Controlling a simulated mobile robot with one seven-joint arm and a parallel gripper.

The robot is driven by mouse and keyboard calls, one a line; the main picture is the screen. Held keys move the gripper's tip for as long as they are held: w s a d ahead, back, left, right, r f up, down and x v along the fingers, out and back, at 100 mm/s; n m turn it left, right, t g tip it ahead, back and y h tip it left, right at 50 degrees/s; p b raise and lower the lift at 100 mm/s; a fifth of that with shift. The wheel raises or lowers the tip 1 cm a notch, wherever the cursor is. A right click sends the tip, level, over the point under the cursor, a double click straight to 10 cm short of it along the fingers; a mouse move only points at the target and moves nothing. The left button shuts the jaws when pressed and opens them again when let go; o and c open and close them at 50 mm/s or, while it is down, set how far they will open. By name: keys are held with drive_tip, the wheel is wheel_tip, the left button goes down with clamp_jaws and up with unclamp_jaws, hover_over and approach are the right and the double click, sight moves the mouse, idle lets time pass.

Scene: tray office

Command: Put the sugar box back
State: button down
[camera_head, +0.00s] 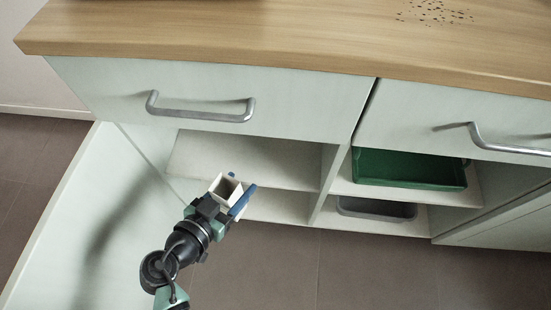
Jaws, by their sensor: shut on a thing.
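My gripper (232,200) is shut on the sugar box (225,187), a small white open-topped box with a brownish inside. The box is held tilted between the fingers, in front of the open left compartment of the cabinet. The left compartment has an upper shelf (245,158) and a lower shelf (275,206), and the parts of both that show are bare. The box and my gripper cover part of the lower shelf. I cannot tell whether the box touches the cabinet.
The open cabinet door (65,235) stands to the left of my arm. Drawers with metal handles (200,110) overhang the compartments. A green tray (410,168) and a grey tray (376,209) sit in the right compartment. Dark specks (435,12) lie on the wooden worktop (290,35).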

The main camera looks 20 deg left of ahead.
drive_tip(key=shift+w+r+b+x, duration=0.2)
drive_tip(key=shift+r+b+x, duration=0.5)
drive_tip(key=shift+x, duration=2.3)
drive_tip(key=shift+w+r+b+x, duration=0.3)
drive_tip(key=shift+b+x, duration=0.85)
drive_tip(key=shift+x, duration=1.85)
drive_tip(key=shift+w+r+b+x, duration=0.1)
drive_tip(key=shift+r+b+x, duration=0.65)
drive_tip(key=shift+x, duration=2.25)
drive_tip(key=shift+f, duration=0.25)
drive_tip(key=shift+d+f+b, duration=0.1)
drive_tip(key=shift+f+b, duration=0.05)
drive_tip(key=shift+b, duration=0.15)
drive_tip(key=shift+c, duration=1)
unclamp_jaws()
drive_tip(key=shift+r, duration=0.2)
drive_tip(key=p+v, duration=0.4)
drive_tip(key=v, duration=0.8)
drive_tip(key=shift+p, duration=0.4)
